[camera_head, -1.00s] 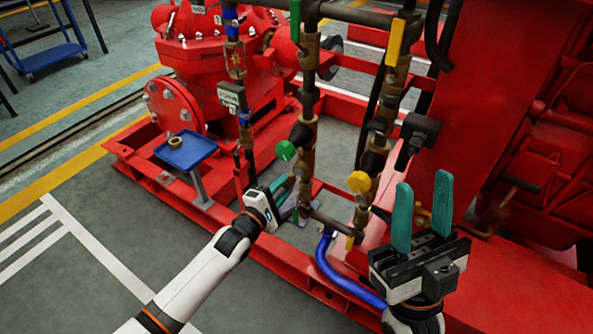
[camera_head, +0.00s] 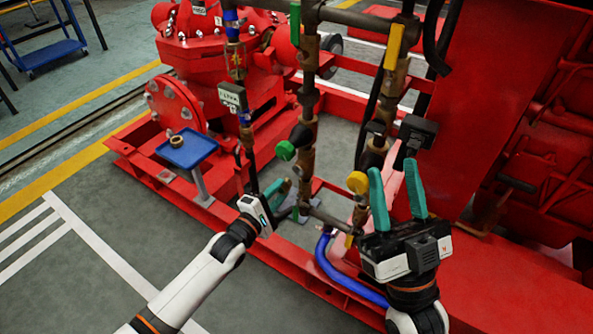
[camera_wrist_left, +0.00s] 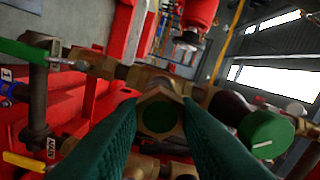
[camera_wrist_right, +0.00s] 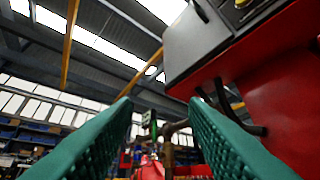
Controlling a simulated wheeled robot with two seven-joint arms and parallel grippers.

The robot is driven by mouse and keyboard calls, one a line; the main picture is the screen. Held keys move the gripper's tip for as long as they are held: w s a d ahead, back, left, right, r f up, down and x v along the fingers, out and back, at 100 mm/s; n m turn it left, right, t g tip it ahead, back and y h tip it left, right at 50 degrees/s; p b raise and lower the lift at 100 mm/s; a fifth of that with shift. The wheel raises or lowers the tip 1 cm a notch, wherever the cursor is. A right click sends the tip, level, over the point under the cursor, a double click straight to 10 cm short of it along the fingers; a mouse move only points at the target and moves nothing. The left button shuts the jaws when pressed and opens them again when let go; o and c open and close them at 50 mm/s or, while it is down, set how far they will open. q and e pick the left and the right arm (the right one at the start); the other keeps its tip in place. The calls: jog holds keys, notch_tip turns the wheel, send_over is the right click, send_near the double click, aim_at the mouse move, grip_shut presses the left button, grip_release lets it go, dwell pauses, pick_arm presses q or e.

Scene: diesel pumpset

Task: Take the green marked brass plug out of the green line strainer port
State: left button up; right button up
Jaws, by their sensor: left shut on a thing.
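The green marked brass plug (camera_wrist_left: 160,114) shows in the left wrist view as a hexagonal brass piece with a round green face. My left gripper (camera_wrist_left: 162,112) is shut on it, one finger on each side. Brass pipework lies right behind the plug; I cannot tell whether it is still seated in the port. In the head view my left gripper (camera_head: 280,190) is low at the green-capped line, and its fingers hide the plug. My right gripper (camera_head: 397,195) is open and empty, fingers pointing up, right of the pipes.
A green round cap (camera_head: 286,150) and a yellow one (camera_head: 358,182) stick out from the two vertical lines. A blue tray (camera_head: 187,149) with a brass ring on it stands left. A blue hose (camera_head: 330,265) curves below. The red engine (camera_head: 490,110) fills the right side.

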pick_arm(q)
jog(key=shift+s+a+p, duration=0.35)
jog(key=shift+s+p, duration=0.05)
jog(key=shift+s, duration=0.05)
pick_arm(e)
jog(key=shift+w+a+f+g+h, duration=0.1)
jog(key=shift+w+f+g+h, duration=0.4)
jog(key=shift+w+f+g, duration=0.55)
pick_arm(q)
jog(key=shift+r, duration=0.1)
